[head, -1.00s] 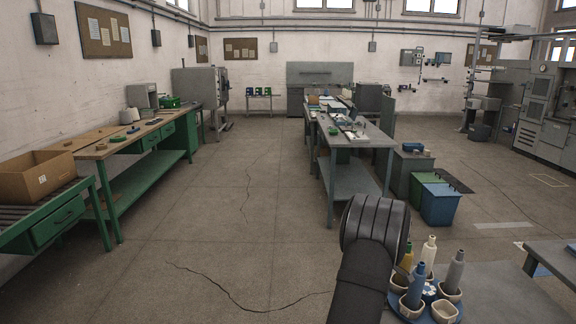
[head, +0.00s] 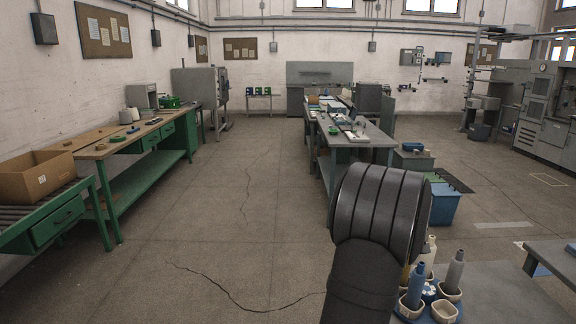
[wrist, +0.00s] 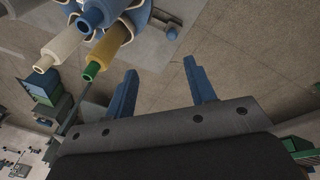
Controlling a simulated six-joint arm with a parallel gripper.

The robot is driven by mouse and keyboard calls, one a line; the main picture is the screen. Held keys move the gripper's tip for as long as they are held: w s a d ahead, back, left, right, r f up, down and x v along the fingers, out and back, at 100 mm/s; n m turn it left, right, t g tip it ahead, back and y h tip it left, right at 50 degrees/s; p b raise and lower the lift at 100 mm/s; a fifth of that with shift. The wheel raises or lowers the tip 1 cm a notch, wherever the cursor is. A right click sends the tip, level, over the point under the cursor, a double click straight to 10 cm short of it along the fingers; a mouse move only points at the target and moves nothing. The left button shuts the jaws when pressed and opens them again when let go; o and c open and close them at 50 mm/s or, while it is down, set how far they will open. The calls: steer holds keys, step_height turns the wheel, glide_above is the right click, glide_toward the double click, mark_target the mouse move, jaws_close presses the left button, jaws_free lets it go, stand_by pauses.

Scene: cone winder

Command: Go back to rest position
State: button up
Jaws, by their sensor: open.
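My gripper (wrist: 160,92) shows in the wrist view with its two blue fingers spread apart and nothing between them. In the head view my dark arm stands at the lower middle right and the fingers are hidden. A round blue holder (head: 428,310) with pale cups stands on the grey table at the lower right. It carries a blue cone (head: 416,286), a grey cone (head: 455,270) and a cream cone (head: 430,256), partly behind my arm. In the wrist view the cream cone (wrist: 68,47), a yellow cone with a green tip (wrist: 110,48) and a blue cone (wrist: 100,14) lie left of the fingers, apart from them.
A grey workbench (head: 375,141) stands beyond my arm, with a blue bin (head: 445,206) to its right. A green bench (head: 110,150) with a cardboard box (head: 36,176) runs along the left. The floor (head: 230,220) between is clear.

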steer(key=s+d+r+m+t, duration=0.1)
steer(key=s+r+m, duration=0.3)
steer(key=s+m, duration=0.2)
steer(key=shift+d+r+m+t+y, duration=0.3)
steer(key=shift+m+t+y, duration=0.1)
steer(key=shift+m, duration=0.4)
steer(key=shift+o, duration=0.2)
steer(key=shift+f, duration=0.1)
steer(key=o, duration=0.4)
steer(key=shift+s+f, duration=0.2)
steer(key=shift+f, duration=0.1)
steer(key=o, duration=0.7)
steer(key=s+f+g, duration=0.1)
steer(key=f, duration=0.1)
steer(key=s+f+g, duration=0.2)
steer(key=f, duration=0.1)
steer(key=s+f+g, duration=0.1)
steer(key=s+f, duration=0.1)
steer(key=shift+s+d+f+g, duration=0.15)
steer(key=shift+f+g, duration=0.05)
steer(key=shift+g, duration=0.1)
steer(key=shift+c, duration=0.2)
step_height(320, 180, down, 9)
step_height(320, 180, up, 10)
